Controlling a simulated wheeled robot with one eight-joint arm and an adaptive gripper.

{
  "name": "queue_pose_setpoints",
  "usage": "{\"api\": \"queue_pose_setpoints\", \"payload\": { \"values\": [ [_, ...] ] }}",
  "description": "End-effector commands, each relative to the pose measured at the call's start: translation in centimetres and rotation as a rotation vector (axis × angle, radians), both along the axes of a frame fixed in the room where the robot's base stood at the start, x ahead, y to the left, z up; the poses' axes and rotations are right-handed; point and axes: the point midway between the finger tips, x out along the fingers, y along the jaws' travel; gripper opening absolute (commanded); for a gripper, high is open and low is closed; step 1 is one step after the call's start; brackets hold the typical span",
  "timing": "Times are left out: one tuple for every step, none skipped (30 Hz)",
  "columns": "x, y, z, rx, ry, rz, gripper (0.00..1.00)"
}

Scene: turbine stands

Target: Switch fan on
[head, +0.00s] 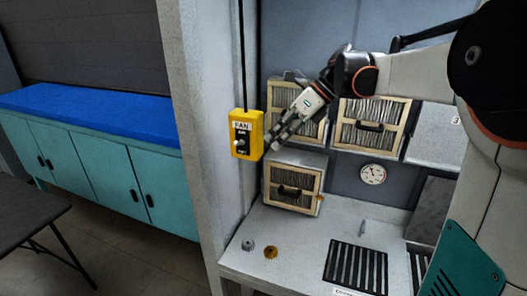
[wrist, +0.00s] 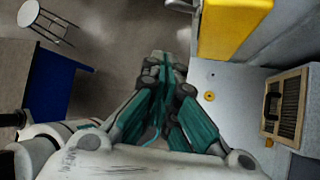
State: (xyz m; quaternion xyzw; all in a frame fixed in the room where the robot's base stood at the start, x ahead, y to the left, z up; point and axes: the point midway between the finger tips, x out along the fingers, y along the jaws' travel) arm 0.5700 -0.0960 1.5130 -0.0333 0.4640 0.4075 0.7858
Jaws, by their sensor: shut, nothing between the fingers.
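The fan switch box (head: 247,134) is yellow, labelled FAN, and fixed on the pale wall edge in the head view. Its black plate carries a small light toggle (head: 241,143) between ON and OFF markings; its exact position is too small to tell. My gripper (head: 272,143) is just right of the box, pointing down and left. I cannot tell if it touches the box. In the wrist view my gripper (wrist: 163,75) is shut and empty, its teal fingers together. The yellow box (wrist: 232,28) shows at the top right there, with its toggle out of sight.
Framed filter panels (head: 370,125) hang behind my arm, and another filter unit (head: 294,182) stands on the grey bench (head: 310,240). A gauge (head: 372,174) is on the back wall.

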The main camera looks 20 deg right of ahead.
Motion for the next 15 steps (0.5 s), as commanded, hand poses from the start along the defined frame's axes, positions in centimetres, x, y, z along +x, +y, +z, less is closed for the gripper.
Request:
{"api": "queue_pose_setpoints", "payload": {
  "values": [
    [-0.12, -0.46, 0.41, 0.000, 0.001, -0.002, 0.00],
    [-0.18, -0.65, 0.62, 0.000, 0.001, -0.001, 0.00],
    [-0.24, -0.83, 0.84, 0.000, 0.001, -0.001, 0.00],
    [-0.27, -0.93, 0.97, 0.000, 0.000, 0.000, 0.00],
    [-0.30, -1.02, 1.08, 0.000, 0.000, 0.000, 0.00],
    [-0.33, -1.11, 1.20, -0.001, 0.000, 0.001, 0.00],
    [-0.34, -1.15, 1.25, -0.001, 0.000, 0.001, 0.00],
    [-0.35, -1.18, 1.29, -0.001, 0.000, 0.001, 0.00],
    [-0.36, -1.20, 1.32, -0.001, 0.000, 0.001, 0.00],
    [-0.35, -1.20, 1.33, -0.001, 0.000, 0.001, 0.00],
    [-0.36, -1.19, 1.33, -0.001, 0.000, 0.001, 0.00],
    [-0.36, -1.19, 1.32, -0.001, 0.000, 0.001, 0.00],
    [-0.36, -1.20, 1.32, -0.001, 0.000, 0.001, 0.00],
    [-0.35, -1.19, 1.31, -0.001, 0.000, 0.001, 0.00],
    [-0.35, -1.19, 1.31, -0.001, 0.000, 0.001, 0.00]
  ]
}}
